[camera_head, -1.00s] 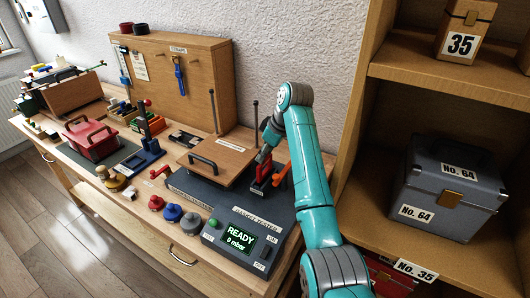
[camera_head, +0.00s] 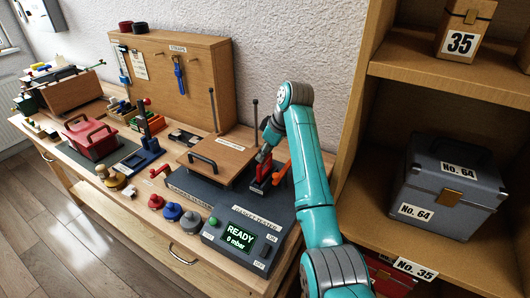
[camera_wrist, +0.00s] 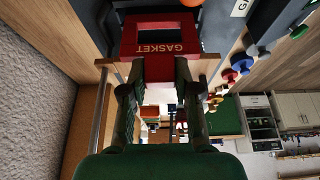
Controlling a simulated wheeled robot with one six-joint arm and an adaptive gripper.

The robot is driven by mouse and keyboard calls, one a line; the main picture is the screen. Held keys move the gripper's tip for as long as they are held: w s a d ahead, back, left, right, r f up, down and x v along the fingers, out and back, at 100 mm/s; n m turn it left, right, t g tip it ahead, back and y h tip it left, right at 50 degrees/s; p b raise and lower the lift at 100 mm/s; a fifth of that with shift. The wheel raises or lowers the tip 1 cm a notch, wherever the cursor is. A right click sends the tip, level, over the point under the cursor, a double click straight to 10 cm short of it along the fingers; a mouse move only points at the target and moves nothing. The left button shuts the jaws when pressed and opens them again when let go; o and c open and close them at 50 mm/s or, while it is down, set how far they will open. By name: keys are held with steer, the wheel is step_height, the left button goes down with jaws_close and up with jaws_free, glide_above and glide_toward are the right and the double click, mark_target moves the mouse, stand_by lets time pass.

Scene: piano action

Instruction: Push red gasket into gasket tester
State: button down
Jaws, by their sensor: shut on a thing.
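The red gasket (camera_wrist: 128,40) is a rectangular frame marked "GASKET" with an open window. It is held between the fingertips of my gripper (camera_wrist: 160,72) in the wrist view. In the head view, the red gasket (camera_head: 262,170) shows beneath my gripper (camera_head: 264,156), over the back right of the gasket tester (camera_head: 222,205). The tester is a dark grey unit whose display reads "READY 0 mbar". Whether the gasket touches the tester, or how deep it sits, cannot be told.
A wooden plate with a black handle (camera_head: 202,164) and upright rods stand left of my gripper. An orange lever (camera_head: 281,172) is close on its right. Round red, blue and grey knobs (camera_head: 172,212) lie at the front. Shelves (camera_head: 440,90) stand at the right.

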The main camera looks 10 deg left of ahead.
mark_target(267, 159)
steer(key=shift+f, duration=2.1)
stand_by(1.6)
steer(key=c, duration=0.5)
jaws_free()
steer(key=shift+c, duration=0.2)
steer(key=shift+r, duration=3.8)
